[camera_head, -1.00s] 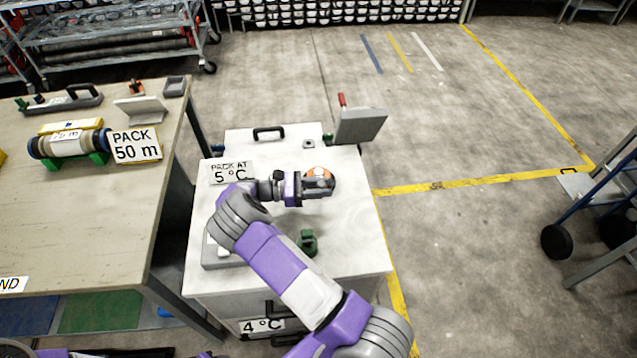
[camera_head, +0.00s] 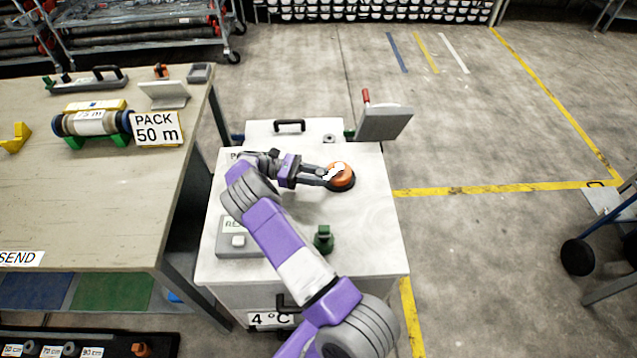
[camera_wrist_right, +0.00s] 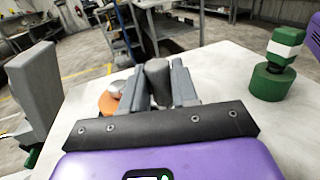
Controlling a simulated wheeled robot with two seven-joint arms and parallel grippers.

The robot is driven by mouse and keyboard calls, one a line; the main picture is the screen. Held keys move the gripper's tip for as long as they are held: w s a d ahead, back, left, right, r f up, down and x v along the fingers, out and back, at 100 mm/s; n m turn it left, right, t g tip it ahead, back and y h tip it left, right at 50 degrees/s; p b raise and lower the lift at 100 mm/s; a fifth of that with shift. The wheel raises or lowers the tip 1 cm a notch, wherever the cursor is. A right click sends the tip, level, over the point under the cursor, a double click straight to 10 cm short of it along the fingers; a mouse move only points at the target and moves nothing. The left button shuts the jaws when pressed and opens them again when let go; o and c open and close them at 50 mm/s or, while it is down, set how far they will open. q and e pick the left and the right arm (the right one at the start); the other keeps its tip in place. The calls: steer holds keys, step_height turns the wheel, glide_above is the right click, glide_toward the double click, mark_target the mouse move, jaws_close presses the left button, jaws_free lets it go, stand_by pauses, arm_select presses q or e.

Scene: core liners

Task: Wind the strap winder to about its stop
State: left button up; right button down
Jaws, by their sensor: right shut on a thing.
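The strap winder (camera_head: 341,174) is a round orange-topped piece with a white patch and a dark base, on the white cabinet top. My right gripper (camera_head: 325,176) reaches its left side in the head view. In the right wrist view the fingers (camera_wrist_right: 157,82) are shut on a grey upright cylinder, which looks like the winder's handle (camera_wrist_right: 157,78). The orange top shows just left of the fingers (camera_wrist_right: 109,103). The fingers hide part of the winder, and its stop cannot be made out. My left gripper is out of view.
A green post (camera_head: 323,239) and a grey box with a button (camera_head: 238,241) stand on the cabinet's near part. A tilted grey panel (camera_head: 384,123) stands at the back right. A workbench (camera_head: 75,210) is to the left.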

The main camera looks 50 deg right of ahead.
steer(key=shift+d+m+g+y+b, duration=0.3)
steer(key=shift+y, duration=0.1)
steer(key=shift+r, duration=0.1)
steer(key=c, duration=1.3)
jaws_free()
steer(key=o, duration=0.4)
steer(key=shift+d, duration=0.15)
steer(key=shift+c, duration=0.2)
steer(key=shift+a, duration=0.2)
steer(key=shift+w, duration=0.1)
